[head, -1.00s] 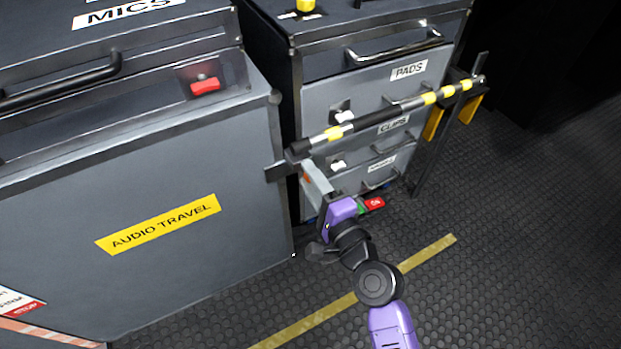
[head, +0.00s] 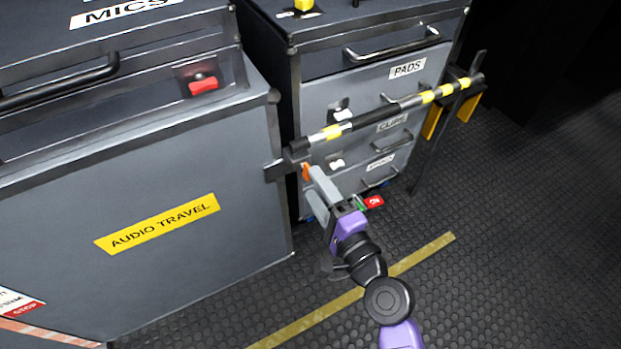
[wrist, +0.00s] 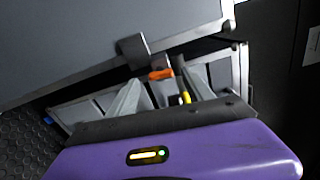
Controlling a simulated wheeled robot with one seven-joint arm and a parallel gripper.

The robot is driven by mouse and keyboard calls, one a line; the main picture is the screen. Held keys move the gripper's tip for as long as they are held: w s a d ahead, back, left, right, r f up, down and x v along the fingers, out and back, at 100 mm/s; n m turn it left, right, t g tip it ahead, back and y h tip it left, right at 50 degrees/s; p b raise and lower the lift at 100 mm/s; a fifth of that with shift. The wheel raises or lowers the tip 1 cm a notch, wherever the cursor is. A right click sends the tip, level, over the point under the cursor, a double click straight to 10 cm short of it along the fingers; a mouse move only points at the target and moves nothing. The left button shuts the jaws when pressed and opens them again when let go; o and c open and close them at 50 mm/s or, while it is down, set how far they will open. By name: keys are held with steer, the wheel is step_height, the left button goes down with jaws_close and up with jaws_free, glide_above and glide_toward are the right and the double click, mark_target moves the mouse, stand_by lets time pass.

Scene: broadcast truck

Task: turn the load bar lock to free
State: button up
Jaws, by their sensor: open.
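The load bar (head: 385,112), black with yellow and silver bands, runs across the front of the drawer cabinet. Its near end sits by a dark bracket at the corner of the grey case. A small orange piece, probably the lock's handle (head: 306,173), hangs just below that end; it also shows in the wrist view (wrist: 161,74). My gripper (head: 318,178) is open just below and in front of the orange piece. In the wrist view its two pale fingers (wrist: 162,92) stand apart, with the orange piece ahead between their tips. I cannot tell whether they touch it.
A red and green marker (head: 373,202) shows low beside my gripper. The grey case (head: 150,180) labelled AUDIO TRAVEL stands close on the left. The drawer cabinet (head: 345,90) is behind the bar. The dark floor (head: 500,240) at right is clear.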

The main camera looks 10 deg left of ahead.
steer(key=shift+v, duration=2.2)
steer(key=shift+w, duration=0.1)
steer(key=s+d+n+t+h, duration=0.3)
steer(key=s+d+n+h, duration=0.5)
steer(key=d, duration=0.5)
steer(key=s+d+r+n+g+h, duration=0.15)
steer(key=s+d, duration=0.25)
steer(key=s, duration=0.8)
steer(key=s+d+r+n+g+h, duration=0.1)
steer(key=s+d+n+g, duration=0.15)
steer(key=s, duration=0.95)
step_height(320, 180, up, 29)
steer(key=p, duration=2.9)
steer(key=shift+s+d+f+t, duration=0.25)
steer(key=shift+d+t, duration=0.15)
steer(key=shift+y, duration=0.25)
